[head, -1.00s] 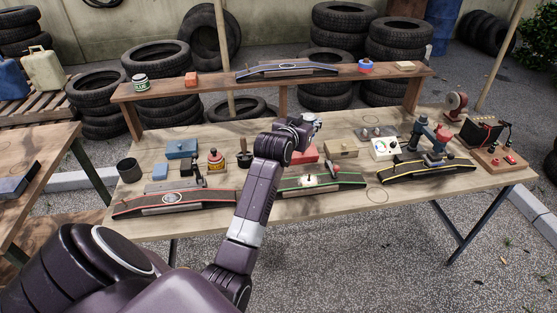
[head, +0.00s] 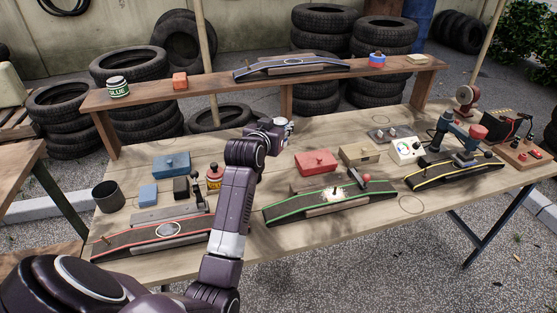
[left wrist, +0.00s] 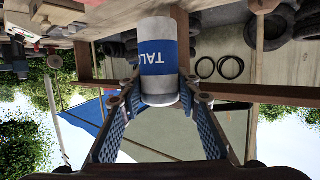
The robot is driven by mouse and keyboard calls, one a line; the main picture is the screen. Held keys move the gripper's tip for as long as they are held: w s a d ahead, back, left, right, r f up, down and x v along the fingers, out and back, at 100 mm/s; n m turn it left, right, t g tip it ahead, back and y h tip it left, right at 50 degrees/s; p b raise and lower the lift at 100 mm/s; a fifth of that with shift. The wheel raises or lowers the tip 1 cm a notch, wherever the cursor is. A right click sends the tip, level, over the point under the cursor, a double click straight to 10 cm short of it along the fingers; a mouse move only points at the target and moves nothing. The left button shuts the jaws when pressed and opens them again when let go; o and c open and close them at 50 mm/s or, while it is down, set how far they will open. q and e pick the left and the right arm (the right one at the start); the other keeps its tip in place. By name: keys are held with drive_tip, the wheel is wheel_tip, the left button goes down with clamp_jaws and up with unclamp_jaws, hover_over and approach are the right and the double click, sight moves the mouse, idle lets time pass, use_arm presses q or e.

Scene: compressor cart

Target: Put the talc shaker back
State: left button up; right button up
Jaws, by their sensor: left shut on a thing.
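The talc shaker (left wrist: 157,52) is a white cylinder with a blue band marked "TAL" in the left wrist view, the rest of the word out of sight. My left gripper (left wrist: 160,93) is shut on it, with one finger on each side. In the head view, my left gripper (head: 280,128) is above the back half of the workbench (head: 240,170), in front of the raised shelf (head: 215,91). There the shaker is mostly hidden by the gripper. My right gripper is not in view.
The shelf holds a glue can (head: 118,87), an orange block (head: 180,81), a blue-edged mat (head: 262,70), a red-and-blue item (head: 377,60) and a pale block (head: 416,59). A red box (head: 316,163) and a green-edged mat (head: 295,212) with white powder are on the bench.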

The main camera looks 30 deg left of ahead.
use_arm(q)
wheel_tip(320, 180, down, 7)
drive_tip(key=shift+a+f, duration=0.15)
drive_tip(key=shift+f, duration=0.3)
wheel_tip(320, 180, down, 3)
drive_tip(key=shift+f, duration=0.55)
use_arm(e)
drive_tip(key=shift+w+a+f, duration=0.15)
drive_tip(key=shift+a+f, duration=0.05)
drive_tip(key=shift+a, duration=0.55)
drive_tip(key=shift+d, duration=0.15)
use_arm(q)
drive_tip(key=shift+f, duration=0.1)
